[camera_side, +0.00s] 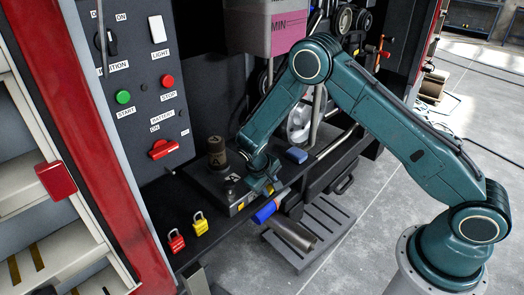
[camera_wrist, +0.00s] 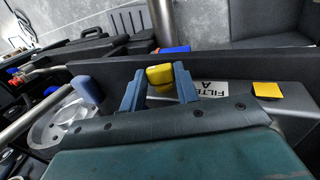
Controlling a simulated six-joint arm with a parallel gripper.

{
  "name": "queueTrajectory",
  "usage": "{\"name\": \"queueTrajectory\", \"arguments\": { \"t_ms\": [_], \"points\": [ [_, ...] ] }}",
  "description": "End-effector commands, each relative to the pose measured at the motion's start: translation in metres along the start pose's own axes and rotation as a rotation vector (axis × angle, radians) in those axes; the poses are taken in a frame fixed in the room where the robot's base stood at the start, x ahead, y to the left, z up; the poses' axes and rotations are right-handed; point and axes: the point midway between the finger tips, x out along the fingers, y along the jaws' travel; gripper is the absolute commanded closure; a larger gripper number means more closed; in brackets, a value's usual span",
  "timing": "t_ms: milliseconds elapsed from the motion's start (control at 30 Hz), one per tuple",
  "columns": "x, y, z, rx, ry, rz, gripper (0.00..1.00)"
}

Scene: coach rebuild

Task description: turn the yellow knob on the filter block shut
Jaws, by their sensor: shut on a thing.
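The yellow knob (camera_wrist: 160,77) shows in the wrist view between the two fingers of my gripper (camera_wrist: 158,87). My gripper is shut on it. The dark filter block lies behind the fingers, with a white label reading FILTER A (camera_wrist: 213,87) right of the knob and a yellow square (camera_wrist: 267,90) farther right. In the side view my gripper (camera_side: 264,184) is low at the right end of the filter block (camera_side: 212,184), and the knob is hidden there by my wrist and fingers. Which way the knob is turned I cannot tell.
A dark canister (camera_side: 217,153) stands behind the block. A blue-ended tube (camera_side: 266,211) lies just in front of my gripper, and a blue block (camera_side: 296,155) sits to the right. Red (camera_side: 176,241) and yellow (camera_side: 200,224) padlocks are at the front left. A switch panel (camera_side: 140,75) stands left.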

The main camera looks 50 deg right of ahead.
Motion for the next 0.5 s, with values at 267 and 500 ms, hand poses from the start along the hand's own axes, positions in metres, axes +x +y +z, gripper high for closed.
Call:
{"name": "queueTrajectory", "arguments": {
  "t_ms": [267, 500],
  "points": [
    [0.0001, -0.006, 0.0001, -0.002, 0.0, 0.177, 0.92],
    [0.0003, -0.007, 0.0001, 0.0, -0.001, 0.258, 0.92]
  ]
}}
